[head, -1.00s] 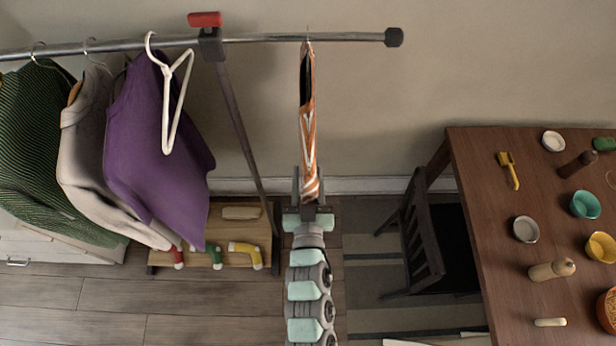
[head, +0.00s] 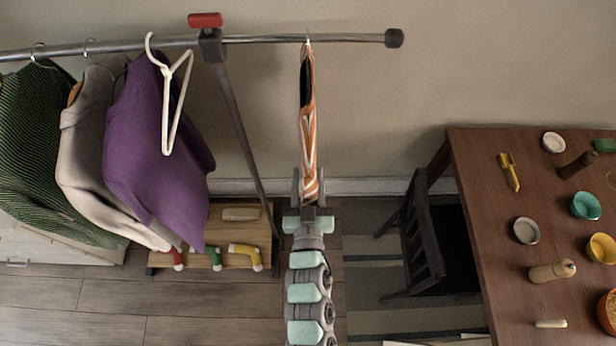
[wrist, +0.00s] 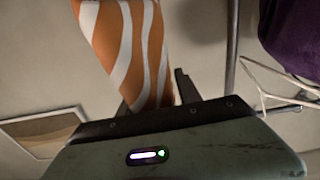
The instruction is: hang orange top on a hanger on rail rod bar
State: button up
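The orange top (head: 309,140), with white stripes, hangs edge-on below the rail rod bar (head: 350,39), right of the upright post. The hanger's hook (head: 308,40) meets the bar; most of this hanger is hidden by the top. My gripper (head: 309,185) is at the top's lower end, its fingers apart on either side of the cloth. In the wrist view the striped cloth (wrist: 128,45) stands between the fingers, with the right finger visibly clear of it. The left finger is mostly hidden behind the cloth.
A purple top (head: 155,150), a grey top (head: 85,150) and a dark green top (head: 35,150) hang on the left. An empty white hanger (head: 170,105) hangs beside the post (head: 240,130). A table (head: 500,280) and dark chair (head: 425,240) stand at right.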

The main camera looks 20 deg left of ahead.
jog(key=o, duration=0.5)
jog(key=b+v, duration=0.1)
jog(key=v, duration=0.9)
jog(key=shift+s+d, duration=0.15)
jog(key=shift+s, duration=0.2)
